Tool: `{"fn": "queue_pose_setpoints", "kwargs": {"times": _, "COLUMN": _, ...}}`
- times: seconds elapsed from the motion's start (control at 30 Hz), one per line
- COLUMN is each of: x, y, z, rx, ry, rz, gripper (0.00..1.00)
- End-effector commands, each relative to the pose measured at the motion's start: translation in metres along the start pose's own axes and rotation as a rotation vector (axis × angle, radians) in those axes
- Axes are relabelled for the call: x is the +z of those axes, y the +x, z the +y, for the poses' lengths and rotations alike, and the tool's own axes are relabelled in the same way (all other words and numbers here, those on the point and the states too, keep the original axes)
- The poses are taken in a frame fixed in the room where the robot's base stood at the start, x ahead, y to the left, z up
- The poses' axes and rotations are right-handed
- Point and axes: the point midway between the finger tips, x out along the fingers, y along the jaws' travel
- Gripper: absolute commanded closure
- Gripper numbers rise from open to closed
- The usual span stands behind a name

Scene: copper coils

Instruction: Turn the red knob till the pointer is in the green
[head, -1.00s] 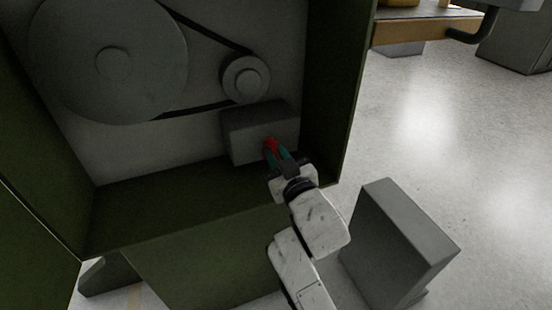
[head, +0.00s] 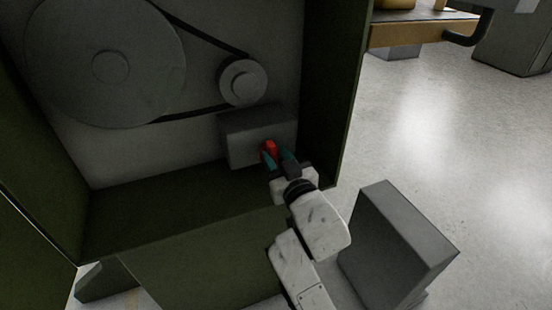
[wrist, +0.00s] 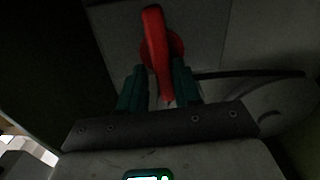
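The red knob (head: 269,149) is on the front of a grey box (head: 243,150) in the lower right of an open green cabinet. In the wrist view the knob (wrist: 158,45) is a round disc with a long raised bar, tilted slightly from upright. My gripper (head: 279,158) is right in front of the knob. Its two teal fingers are apart, one on each side of the bar's lower end, with a gap visible on the left; contact on the right is unclear. The pointer and green zone do not show in either view.
The cabinet's right wall (head: 333,95) stands close to the right of my gripper. A belt drive with a large pulley (head: 110,65) and a small pulley (head: 242,82) is above the box. A grey block (head: 400,245) stands on the floor at right.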

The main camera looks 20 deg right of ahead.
Motion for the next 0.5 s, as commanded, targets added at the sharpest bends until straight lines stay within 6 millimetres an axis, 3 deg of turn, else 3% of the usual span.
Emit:
{"fn": "queue_pose_setpoints", "kwargs": {"times": 0.33, "x": 0.000, "y": -0.001, "z": -0.004, "rx": -0.006, "ry": 0.000, "rz": 0.000, "gripper": 0.55}}
{"fn": "queue_pose_setpoints", "kwargs": {"times": 0.5, "x": 0.000, "y": -0.017, "z": -0.004, "rx": -0.007, "ry": 0.000, "rz": -0.001, "gripper": 0.55}}
